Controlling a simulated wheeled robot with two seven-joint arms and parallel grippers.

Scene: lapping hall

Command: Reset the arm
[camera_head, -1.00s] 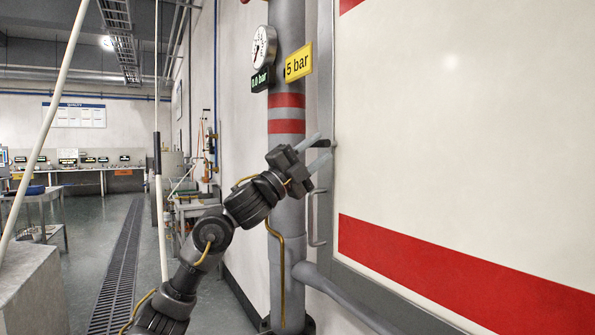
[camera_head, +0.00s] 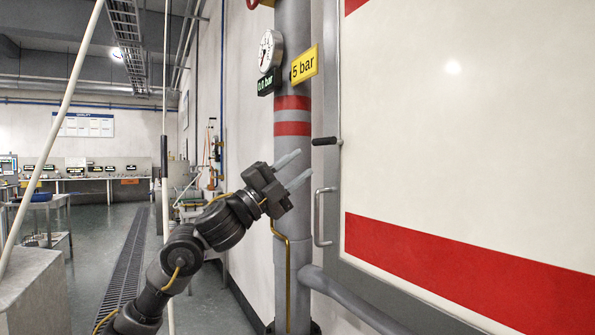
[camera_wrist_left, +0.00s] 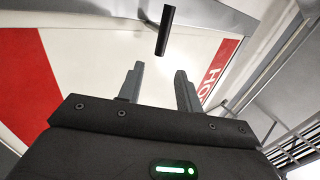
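My left gripper (camera_head: 295,169) is open and empty in front of the grey vertical pipe (camera_head: 293,215). Its two fingers (camera_wrist_left: 160,85) also show apart in the left wrist view, with nothing between them. A black handle (camera_head: 325,141) sticks out at the left edge of the white and red panel (camera_head: 470,130), a little beyond and above the fingertips. In the left wrist view the black handle (camera_wrist_left: 166,30) lies ahead of the fingers, clear of them. My right gripper is not in view.
A round gauge (camera_head: 270,51), a green 0.0 bar label (camera_head: 266,84) and a yellow 5 bar sign (camera_head: 304,65) are on the pipe. A metal pull (camera_head: 319,218) is on the panel's edge. Open floor (camera_head: 95,235) with a drain grate lies to the left.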

